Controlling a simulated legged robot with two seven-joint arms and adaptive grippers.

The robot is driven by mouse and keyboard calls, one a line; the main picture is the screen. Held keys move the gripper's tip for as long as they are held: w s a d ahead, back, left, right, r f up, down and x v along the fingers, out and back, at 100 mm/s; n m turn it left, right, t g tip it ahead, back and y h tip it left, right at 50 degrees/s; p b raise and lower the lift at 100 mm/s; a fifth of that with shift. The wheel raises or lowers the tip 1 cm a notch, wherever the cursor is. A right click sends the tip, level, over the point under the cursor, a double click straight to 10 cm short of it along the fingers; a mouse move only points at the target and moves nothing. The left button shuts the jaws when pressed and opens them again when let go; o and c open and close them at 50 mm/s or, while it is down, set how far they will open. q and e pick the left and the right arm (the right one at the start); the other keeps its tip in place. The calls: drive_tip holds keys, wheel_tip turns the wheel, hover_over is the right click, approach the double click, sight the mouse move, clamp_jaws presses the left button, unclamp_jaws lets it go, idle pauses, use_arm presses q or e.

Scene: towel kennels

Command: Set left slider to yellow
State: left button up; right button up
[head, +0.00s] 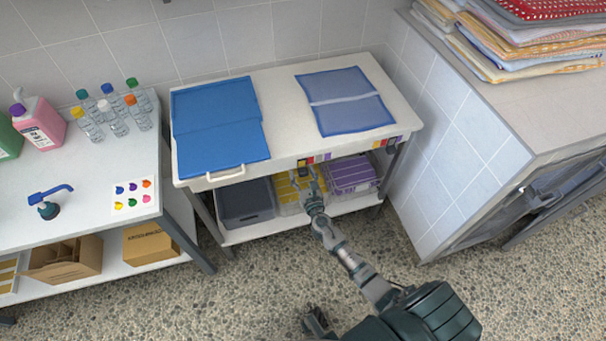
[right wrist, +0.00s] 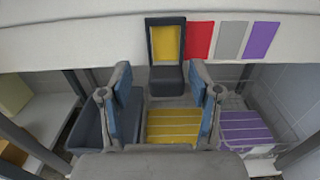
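The left slider (head: 303,169) is a dark frame with a tab below it, on the front edge of the white table. In the right wrist view the slider's frame (right wrist: 166,82) surrounds the yellow square (right wrist: 166,45). Red (right wrist: 199,40), grey (right wrist: 231,40) and purple (right wrist: 262,40) squares follow to its right, uncovered. My right gripper (right wrist: 160,70) is open, with a finger on each side of the slider's tab and visible gaps between. In the head view the right gripper (head: 304,180) is just below the table edge.
A second dark slider (head: 392,146) sits further right on the same edge. Blue towels (head: 220,125) lie on the table top. A white handle (head: 226,173) is at its left front. Grey, yellow and purple bins stand on the shelf below. A tiled counter (head: 470,130) stands right.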

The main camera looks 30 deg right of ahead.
drive_tip(key=shift+s+d, duration=0.1)
drive_tip(key=shift+s, duration=0.2)
drive_tip(key=v, duration=1.1)
drive_tip(key=shift+s+a, duration=0.2)
drive_tip(key=shift+a, duration=0.1)
drive_tip(key=shift+f, duration=0.1)
